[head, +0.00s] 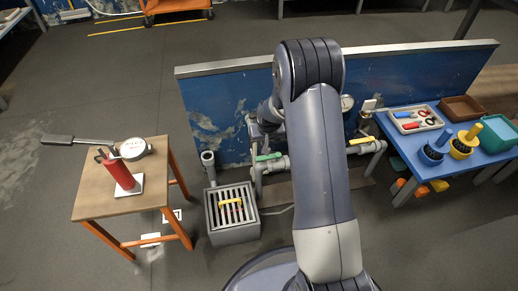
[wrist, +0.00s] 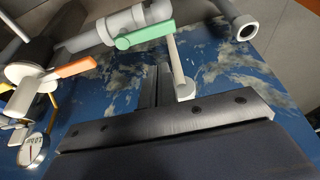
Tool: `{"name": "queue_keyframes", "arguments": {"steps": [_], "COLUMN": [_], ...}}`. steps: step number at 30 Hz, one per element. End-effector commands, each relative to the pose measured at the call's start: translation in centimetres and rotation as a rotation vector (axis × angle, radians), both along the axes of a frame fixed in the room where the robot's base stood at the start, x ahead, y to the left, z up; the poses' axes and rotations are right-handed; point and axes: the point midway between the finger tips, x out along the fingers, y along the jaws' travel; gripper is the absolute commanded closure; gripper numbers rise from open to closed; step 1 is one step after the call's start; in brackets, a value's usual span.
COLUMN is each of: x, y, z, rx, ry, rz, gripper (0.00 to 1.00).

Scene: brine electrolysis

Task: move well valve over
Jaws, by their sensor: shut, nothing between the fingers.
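Valve handles sit on grey pipework along the blue wall; no label tells me which is the well valve. A green handle (head: 268,157) lies on the pipe left of my arm; it also shows in the wrist view (wrist: 145,37). A yellow handle (head: 360,141) is on the pipe to the right of my arm. An orange handle (wrist: 70,68) shows at left in the wrist view. My gripper (wrist: 163,72) is shut and empty, its tips close to the green handle in the picture; contact cannot be told.
A grated grey box (head: 232,235) stands below the pipes. A wooden table (head: 95,205) at left holds a red cylinder (head: 118,174) and a long-handled tool. A gauge (wrist: 33,150) is at lower left.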

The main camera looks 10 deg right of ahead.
Motion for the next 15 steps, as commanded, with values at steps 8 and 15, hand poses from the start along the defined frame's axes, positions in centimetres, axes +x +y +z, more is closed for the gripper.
{"name": "queue_keyframes", "arguments": {"steps": [8,15], "x": [1.1,2.5], "y": [0.0,0.0], "z": [-3.4,-7.6], "rx": [0.000,0.001], "ry": [0.000,0.001], "rz": [0.000,0.001], "gripper": [1.00,1.00]}}
